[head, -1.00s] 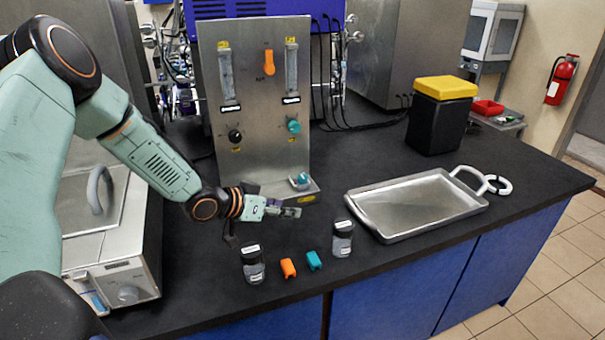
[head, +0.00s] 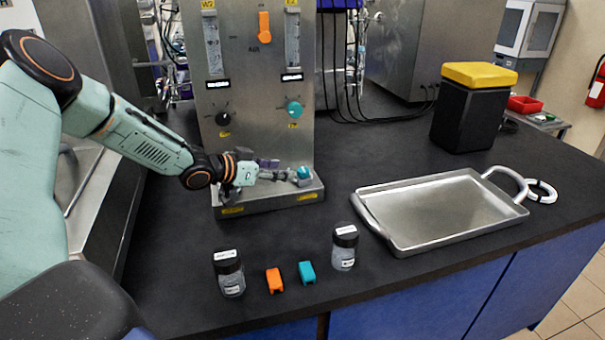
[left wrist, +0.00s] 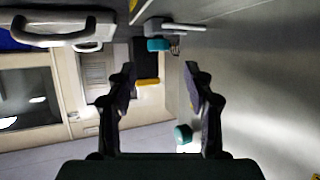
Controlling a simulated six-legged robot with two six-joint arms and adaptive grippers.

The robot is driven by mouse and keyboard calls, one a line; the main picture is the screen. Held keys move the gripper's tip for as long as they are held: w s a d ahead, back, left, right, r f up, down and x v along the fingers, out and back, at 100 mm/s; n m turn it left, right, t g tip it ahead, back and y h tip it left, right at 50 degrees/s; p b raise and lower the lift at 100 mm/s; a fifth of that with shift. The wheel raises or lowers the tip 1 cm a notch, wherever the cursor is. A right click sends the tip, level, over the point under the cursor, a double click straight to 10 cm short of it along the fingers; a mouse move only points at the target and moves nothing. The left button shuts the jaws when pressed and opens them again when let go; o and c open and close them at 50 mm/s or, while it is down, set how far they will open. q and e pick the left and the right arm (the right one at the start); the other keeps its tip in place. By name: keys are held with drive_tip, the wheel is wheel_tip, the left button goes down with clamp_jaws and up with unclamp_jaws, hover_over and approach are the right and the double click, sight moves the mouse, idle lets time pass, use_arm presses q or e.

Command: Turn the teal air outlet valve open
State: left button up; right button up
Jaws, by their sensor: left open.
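The steel panel (head: 258,75) carries a teal knob (head: 294,107) on its right side, also seen in the left wrist view (left wrist: 183,133). A second teal valve (head: 303,173) sits low on the panel's base, and it also shows in the left wrist view (left wrist: 158,44). I cannot read which one is marked air outlet. My left gripper (head: 285,173) is just left of the low valve, below the knob. In the left wrist view its fingers (left wrist: 160,85) are apart, with nothing held between them. Contact with the low valve cannot be told. My right gripper is not in view.
A black knob (head: 223,118) and an orange valve (head: 264,27) are on the panel. Two jars (head: 228,273) (head: 345,248), an orange clip (head: 274,280) and a teal clip (head: 307,272) stand in front. A metal tray (head: 440,212) lies right; bare bench lies between.

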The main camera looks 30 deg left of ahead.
sight(303, 170)
use_arm(q)
drive_tip(key=shift+w+d+f+b, duration=0.15)
drive_tip(key=shift+w+f+b, duration=0.1)
drive_tip(key=shift+b, duration=0.15)
drive_tip(key=b+x, duration=0.1)
drive_tip(key=x, duration=0.3)
drive_tip(key=shift+w+d+f+b, duration=0.15)
drive_tip(key=shift+w+f+b, duration=0.05)
drive_tip(key=shift+w+b, duration=0.2)
drive_tip(key=shift+w+f, duration=0.15)
drive_tip(key=shift+w, duration=0.15)
drive_tip(key=shift+w+d, duration=0.2)
drive_tip(key=shift+w, duration=0.15)
drive_tip(key=shift+w, duration=0.1)
drive_tip(key=shift+c, duration=0.3)
drive_tip(key=shift+c, duration=0.7)
drive_tip(key=c, duration=0.3)
clamp_jaws()
